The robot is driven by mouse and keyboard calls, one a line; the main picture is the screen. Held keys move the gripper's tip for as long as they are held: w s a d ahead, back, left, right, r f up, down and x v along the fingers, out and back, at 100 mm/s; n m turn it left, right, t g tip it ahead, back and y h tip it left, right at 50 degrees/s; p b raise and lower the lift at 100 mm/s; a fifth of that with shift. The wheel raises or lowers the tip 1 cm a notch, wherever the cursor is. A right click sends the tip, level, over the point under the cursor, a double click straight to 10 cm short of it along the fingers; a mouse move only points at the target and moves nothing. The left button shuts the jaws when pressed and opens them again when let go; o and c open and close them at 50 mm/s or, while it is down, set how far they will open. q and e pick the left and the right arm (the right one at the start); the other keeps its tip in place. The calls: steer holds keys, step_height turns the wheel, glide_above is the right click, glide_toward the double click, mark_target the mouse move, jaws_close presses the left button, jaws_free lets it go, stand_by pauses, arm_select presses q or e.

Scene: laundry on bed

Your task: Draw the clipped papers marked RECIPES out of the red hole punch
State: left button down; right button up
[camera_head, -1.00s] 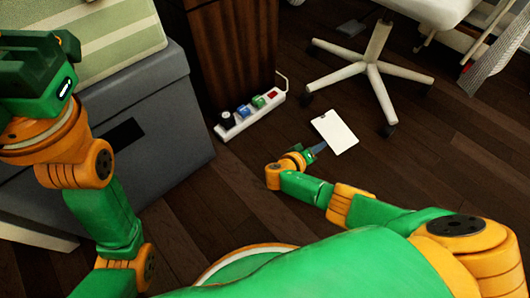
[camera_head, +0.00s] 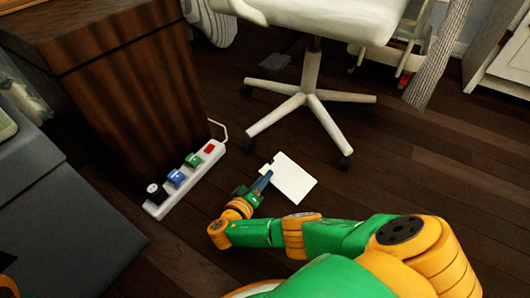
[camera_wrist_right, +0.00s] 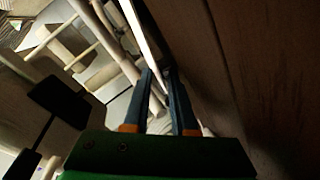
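A white sheet of paper (camera_head: 294,178) lies on the dark floor, with a small dark piece, perhaps a clip, at its upper left corner. No RECIPES marking can be read, and I see no red hole punch. My right gripper (camera_head: 266,176) is at the sheet's left edge, its blue fingers overlapping the edge. In the right wrist view the fingers (camera_wrist_right: 160,72) stand apart, with a pale thin edge (camera_wrist_right: 146,30) running to between their tips. No firm grip shows.
A white power strip (camera_head: 185,179) with several coloured plugs lies beside the brown wooden cabinet (camera_head: 120,80). The white chair's wheeled base (camera_head: 311,95) stands just behind the sheet. A grey box (camera_head: 60,235) is at left. Bare floor extends to the right.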

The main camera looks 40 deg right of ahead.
mark_target(286, 187)
steer(key=shift+a, duration=0.1)
jaws_close()
steer(key=shift+s+d+r+p, duration=0.15)
steer(key=shift+s+d+p, duration=0.65)
steer(key=shift+s+p, duration=0.3)
steer(key=shift+s+d+p, duration=1.2)
steer(key=shift+s+d, duration=0.15)
steer(key=shift+s, duration=0.15)
steer(key=shift+s+d, duration=0.25)
steer(key=shift+s, duration=0.1)
